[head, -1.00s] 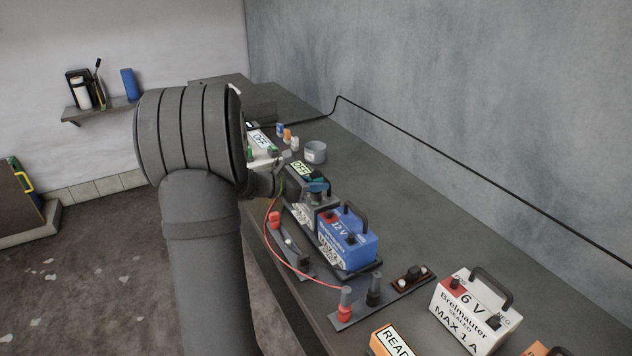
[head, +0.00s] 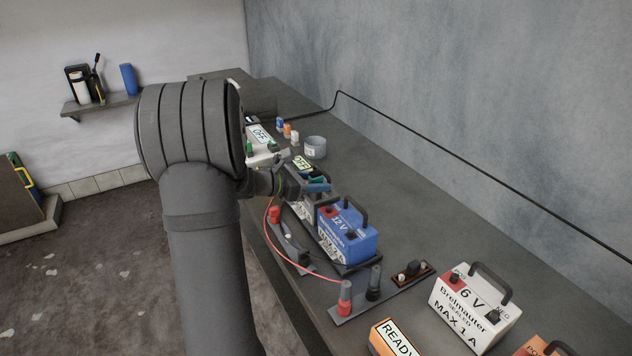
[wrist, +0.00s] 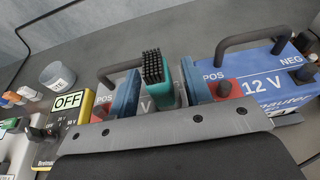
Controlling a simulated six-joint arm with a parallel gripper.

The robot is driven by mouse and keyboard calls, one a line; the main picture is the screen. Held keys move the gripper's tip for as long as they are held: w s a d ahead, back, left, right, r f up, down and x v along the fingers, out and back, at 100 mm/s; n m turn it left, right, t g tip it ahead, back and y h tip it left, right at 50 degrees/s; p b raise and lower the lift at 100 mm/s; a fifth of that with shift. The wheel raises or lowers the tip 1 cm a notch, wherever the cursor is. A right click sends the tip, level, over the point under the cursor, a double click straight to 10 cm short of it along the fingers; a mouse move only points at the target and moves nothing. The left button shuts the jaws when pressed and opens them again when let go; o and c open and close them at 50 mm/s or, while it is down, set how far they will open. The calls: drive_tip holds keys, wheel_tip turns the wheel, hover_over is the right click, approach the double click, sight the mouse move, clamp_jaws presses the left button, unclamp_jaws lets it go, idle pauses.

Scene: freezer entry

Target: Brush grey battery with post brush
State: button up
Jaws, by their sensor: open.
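The post brush (wrist: 158,85), teal with a square head of black bristles, stands between the two blue fingers of my gripper (wrist: 160,90) in the wrist view. The jaws are open around it. In the head view my gripper (head: 314,186) is over the grey battery (head: 303,209) and hides much of it. The grey battery's handle (wrist: 112,72) shows behind the left finger in the wrist view. Contact between bristles and battery posts cannot be seen.
The blue 12 V battery (head: 350,240) stands close beside the grey one. A yellow meter (wrist: 70,104) reading OFF and a grey pot (head: 315,147) are beyond. Red (head: 345,298) and black (head: 374,284) clamps stand nearer, left of a white 6 V battery (head: 476,306). A red cable runs along the front.

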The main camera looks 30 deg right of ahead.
drive_tip(key=v, duration=1.7)
drive_tip(key=x, duration=1.7)
drive_tip(key=shift+d, duration=0.15)
drive_tip(key=shift+r, duration=0.1)
